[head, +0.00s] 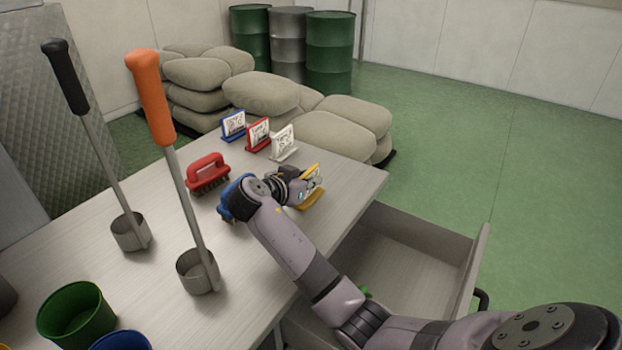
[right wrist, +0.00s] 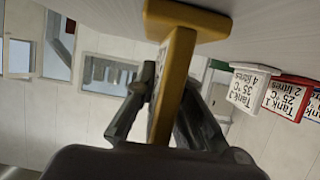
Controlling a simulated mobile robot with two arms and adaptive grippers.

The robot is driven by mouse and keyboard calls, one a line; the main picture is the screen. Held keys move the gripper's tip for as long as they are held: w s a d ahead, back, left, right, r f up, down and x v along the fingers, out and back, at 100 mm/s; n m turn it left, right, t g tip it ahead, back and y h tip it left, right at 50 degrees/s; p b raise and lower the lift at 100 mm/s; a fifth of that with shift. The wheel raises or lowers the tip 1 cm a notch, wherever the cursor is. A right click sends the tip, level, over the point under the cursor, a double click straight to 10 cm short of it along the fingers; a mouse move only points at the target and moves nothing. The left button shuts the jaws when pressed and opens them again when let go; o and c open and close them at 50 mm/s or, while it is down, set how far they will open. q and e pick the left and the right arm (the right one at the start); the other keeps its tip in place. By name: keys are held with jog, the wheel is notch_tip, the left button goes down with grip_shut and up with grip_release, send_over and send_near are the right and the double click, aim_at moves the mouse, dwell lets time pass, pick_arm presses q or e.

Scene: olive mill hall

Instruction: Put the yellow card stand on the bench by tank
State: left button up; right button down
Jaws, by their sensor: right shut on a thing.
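The yellow card stand (head: 312,199) is at the bench's right side in the head view, partly hidden by my gripper. My right gripper (head: 302,186) is shut on its upright part. In the right wrist view, the yellow stand (right wrist: 178,62) is between the two fingers (right wrist: 168,98), with its base toward the bench surface; I cannot tell whether it touches. The bench (head: 335,172) has a pale grey top. Blue (head: 233,125), red (head: 258,135) and white (head: 283,143) card stands form a row behind it. My left gripper is not in view.
A red brush (head: 208,172) and a partly hidden blue object (head: 228,207) lie near my wrist. Tall black-handled (head: 127,231) and orange-handled (head: 197,272) dippers and a green cup (head: 75,315) stand left. An open drawer (head: 405,265) juts out below my arm. Sacks (head: 262,92) lie behind.

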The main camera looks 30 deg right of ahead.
jog(key=c, duration=1.7)
grip_release()
jog(key=shift+r, duration=0.1)
jog(key=shift+s+a, duration=0.1)
jog(key=shift+a, duration=0.25)
jog(key=b+v, duration=0.1)
jog(key=v, duration=0.5)
jog(key=shift+s+a+r, duration=0.2)
jog(key=shift+a, duration=0.1)
